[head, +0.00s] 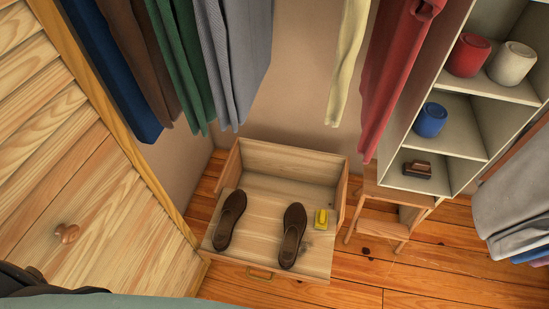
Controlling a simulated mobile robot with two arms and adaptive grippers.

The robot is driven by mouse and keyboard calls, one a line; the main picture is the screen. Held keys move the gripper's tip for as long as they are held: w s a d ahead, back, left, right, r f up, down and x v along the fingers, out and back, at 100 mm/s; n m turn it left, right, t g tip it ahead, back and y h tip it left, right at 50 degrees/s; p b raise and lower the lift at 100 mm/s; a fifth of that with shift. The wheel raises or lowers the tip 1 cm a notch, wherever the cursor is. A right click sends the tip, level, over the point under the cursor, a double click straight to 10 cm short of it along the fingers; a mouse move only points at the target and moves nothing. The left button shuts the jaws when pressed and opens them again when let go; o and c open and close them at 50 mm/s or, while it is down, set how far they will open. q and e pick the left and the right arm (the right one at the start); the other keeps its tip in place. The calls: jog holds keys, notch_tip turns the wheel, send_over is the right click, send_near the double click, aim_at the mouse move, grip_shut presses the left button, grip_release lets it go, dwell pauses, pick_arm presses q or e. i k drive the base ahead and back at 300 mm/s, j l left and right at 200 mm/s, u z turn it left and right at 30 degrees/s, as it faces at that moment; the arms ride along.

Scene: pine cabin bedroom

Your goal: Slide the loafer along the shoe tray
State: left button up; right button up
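Two dark brown loafers lie on a pale wooden shoe tray (262,215) on the floor, which has raised walls and a brass handle on its front. The right loafer reaches closer to the front edge. A small yellow block (321,219) sits on the tray just right of the right loafer. Neither of my grippers shows in the head view.
Clothes, including a green garment (183,65) and a red garment (398,75), hang above and behind the tray. A wooden step stool (384,215) stands right of it, by an open shelf unit (460,125). A slatted door (75,165) is close on the left.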

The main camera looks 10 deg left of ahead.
aim_at(294, 218)
jog(key=k+j, duration=0.25)
jog(key=k, duration=0.15)
jog(key=k+j, duration=0.3)
jog(key=k+z, duration=0.05)
